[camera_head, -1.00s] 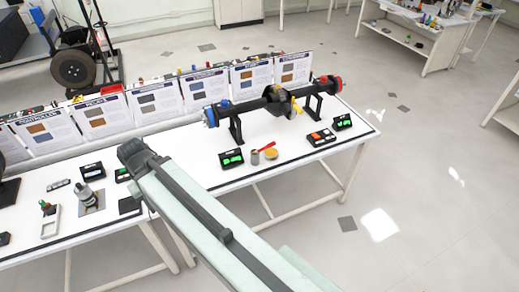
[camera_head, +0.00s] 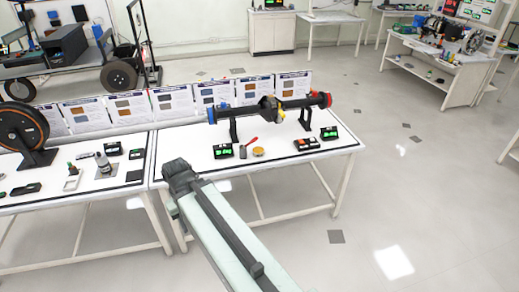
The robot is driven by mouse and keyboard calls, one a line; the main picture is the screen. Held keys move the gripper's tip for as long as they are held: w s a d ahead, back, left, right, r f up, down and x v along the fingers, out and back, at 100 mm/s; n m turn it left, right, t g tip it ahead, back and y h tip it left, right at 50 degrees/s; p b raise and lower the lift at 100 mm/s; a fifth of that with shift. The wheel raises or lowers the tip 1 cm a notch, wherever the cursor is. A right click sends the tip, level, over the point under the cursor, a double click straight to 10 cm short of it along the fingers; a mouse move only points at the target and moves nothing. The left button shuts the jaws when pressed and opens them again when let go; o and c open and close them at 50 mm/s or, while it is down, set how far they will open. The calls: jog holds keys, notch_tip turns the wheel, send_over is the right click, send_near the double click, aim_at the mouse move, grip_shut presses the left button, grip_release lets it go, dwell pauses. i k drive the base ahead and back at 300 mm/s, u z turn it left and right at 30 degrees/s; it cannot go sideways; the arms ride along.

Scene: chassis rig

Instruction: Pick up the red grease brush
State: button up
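The red grease brush (camera_head: 251,141) is small on the right white table, its red handle tilted up to the right. Its lower end is at a small grey cup (camera_head: 242,153); I cannot tell whether it is in the cup or leaning by it. A round yellow-orange tin (camera_head: 258,152) sits just to the right. My arm reaches up from the bottom of the picture. Its dark end with my gripper (camera_head: 177,170) is at the table's front left, left of the brush and apart from it. The fingers cannot be made out.
A black axle (camera_head: 245,112) on stands is behind the brush. Black boxes with green displays (camera_head: 223,151) flank the area. Upright information cards (camera_head: 166,103) line the back. A second table (camera_head: 85,200) with a wheel stands left. Floor is clear at right.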

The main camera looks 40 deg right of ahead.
aim_at(254, 141)
jog(key=u, duration=0.5)
jog(key=i, duration=1.7)
jog(key=z, duration=0.55)
jog(key=k, duration=0.8)
jog(key=z, duration=0.1)
jog(key=i, duration=0.9)
jog(key=u, duration=0.05)
